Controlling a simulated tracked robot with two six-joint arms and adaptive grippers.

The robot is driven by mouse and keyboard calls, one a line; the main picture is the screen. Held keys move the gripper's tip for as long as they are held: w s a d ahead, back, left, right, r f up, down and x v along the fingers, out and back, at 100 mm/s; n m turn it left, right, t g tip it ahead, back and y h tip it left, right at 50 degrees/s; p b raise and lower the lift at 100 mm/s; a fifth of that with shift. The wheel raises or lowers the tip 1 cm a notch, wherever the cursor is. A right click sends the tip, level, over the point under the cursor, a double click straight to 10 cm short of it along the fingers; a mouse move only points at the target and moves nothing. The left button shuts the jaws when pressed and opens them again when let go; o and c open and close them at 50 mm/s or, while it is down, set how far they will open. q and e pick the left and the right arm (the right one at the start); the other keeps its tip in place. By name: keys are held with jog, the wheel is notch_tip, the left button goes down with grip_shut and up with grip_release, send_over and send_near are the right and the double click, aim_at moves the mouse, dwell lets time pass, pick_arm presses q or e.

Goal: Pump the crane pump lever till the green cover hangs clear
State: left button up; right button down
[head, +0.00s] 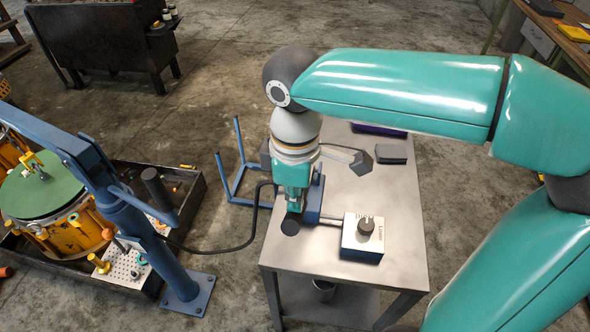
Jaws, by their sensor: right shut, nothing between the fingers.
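The green cover (42,190) is a round disc at the left, over the orange transmission housing (75,238). A yellow hook fitting (32,162) sits at its middle under the blue crane (85,165). I cannot tell whether there is a gap beneath the cover. The blue pump (316,198) is on the metal table, partly hidden by my right arm. A black round end (291,227), which looks like the lever's grip, shows just below my right gripper (295,207). That gripper points down, shut and empty; whether it touches the lever is unclear. My left gripper is out of view.
A box marked "Lower" with a dark knob (366,226) stands on the table (400,205) right of the pump. A black hose (235,246) runs towards the crane. A blue frame (238,185) stands left of the table. A dark tray (188,205) surrounds the housing.

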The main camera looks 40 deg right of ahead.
jog(key=shift+w+d+r+p, duration=0.15)
jog(key=shift+r, duration=0.3)
jog(key=shift+w+d+r+p, duration=0.1)
jog(key=shift+w+r+p, duration=0.05)
jog(key=shift+r, duration=0.25)
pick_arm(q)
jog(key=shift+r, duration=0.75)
pick_arm(e)
jog(key=shift+f, duration=0.1)
pick_arm(q)
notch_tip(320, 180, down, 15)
jog(key=b, duration=1.5)
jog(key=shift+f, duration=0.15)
pick_arm(e)
jog(key=s+a+f, duration=0.2)
jog(key=f, duration=0.7)
jog(key=s+a+f, duration=0.2)
jog(key=a+f, duration=0.1)
jog(key=f, duration=0.6)
jog(key=shift+s+a+f, duration=0.15)
jog(key=shift+s+f, duration=0.2)
